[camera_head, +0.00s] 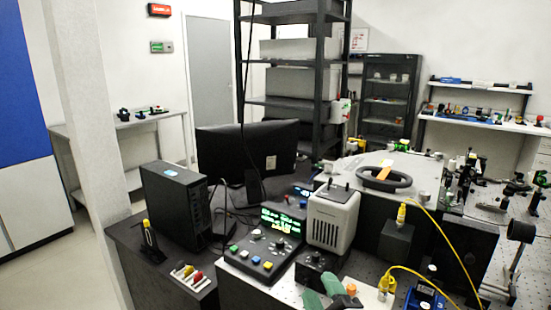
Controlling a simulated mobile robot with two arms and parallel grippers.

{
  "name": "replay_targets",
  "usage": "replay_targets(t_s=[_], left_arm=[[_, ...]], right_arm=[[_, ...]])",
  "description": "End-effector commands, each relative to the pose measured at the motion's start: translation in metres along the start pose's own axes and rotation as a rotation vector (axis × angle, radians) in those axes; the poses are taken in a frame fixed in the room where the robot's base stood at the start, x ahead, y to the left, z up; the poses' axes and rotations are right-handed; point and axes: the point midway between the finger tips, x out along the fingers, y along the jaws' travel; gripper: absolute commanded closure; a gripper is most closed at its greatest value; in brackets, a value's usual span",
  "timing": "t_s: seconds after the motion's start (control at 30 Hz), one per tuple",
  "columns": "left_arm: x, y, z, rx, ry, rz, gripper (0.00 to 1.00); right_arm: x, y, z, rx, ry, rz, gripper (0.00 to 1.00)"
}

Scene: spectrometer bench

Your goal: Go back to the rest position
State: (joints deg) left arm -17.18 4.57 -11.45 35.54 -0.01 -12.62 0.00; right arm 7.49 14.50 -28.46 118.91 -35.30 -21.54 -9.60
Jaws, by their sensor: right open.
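My right gripper (322,293) appears at the bottom edge, right of centre, as two green finger-like parts set apart. It is open and I see nothing between the fingers. It is low in front of the grey box, and most of it is cut off by the picture's edge. My left gripper is not in view.
The bench holds a black computer tower (176,204), a monitor (246,150), a control box (262,254) with a lit display, and a grey vented box (333,217). A black ring (384,179) lies on a white housing. Yellow cables (437,226) loop at right. Floor is clear at left.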

Motion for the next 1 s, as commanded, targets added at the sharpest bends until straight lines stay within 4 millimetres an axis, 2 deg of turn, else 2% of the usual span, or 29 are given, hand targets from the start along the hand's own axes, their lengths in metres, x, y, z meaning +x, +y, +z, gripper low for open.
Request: replay_targets(t_s=[0.03, 0.1, 0.23, 0.3, 0.4, 0.6, 0.77, 1.0], left_arm=[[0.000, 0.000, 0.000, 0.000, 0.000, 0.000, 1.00], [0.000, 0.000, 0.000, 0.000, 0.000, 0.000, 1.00], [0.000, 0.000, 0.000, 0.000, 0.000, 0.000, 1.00], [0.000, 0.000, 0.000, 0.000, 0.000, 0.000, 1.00], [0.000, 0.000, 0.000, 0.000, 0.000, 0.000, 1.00], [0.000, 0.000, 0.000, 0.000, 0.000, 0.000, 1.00], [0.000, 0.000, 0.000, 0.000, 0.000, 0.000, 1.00], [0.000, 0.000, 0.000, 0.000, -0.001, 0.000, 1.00]], right_arm=[[-0.023, -0.010, 0.027, 0.116, -0.156, -0.043, 0.52], [-0.057, -0.025, 0.059, 0.262, -0.369, -0.108, 0.52], [-0.131, -0.054, 0.100, 0.486, -0.725, -0.236, 0.52], [-0.166, -0.066, 0.110, 0.567, -0.867, -0.296, 0.52], [-0.207, -0.078, 0.115, 0.654, -1.027, -0.368, 0.52], [-0.277, -0.092, 0.112, 0.776, -1.281, -0.494, 0.52], [-0.327, -0.096, 0.101, 0.847, -1.454, -0.588, 0.52], [-0.327, -0.145, 0.135, 0.842, -1.479, -0.609, 0.52]])
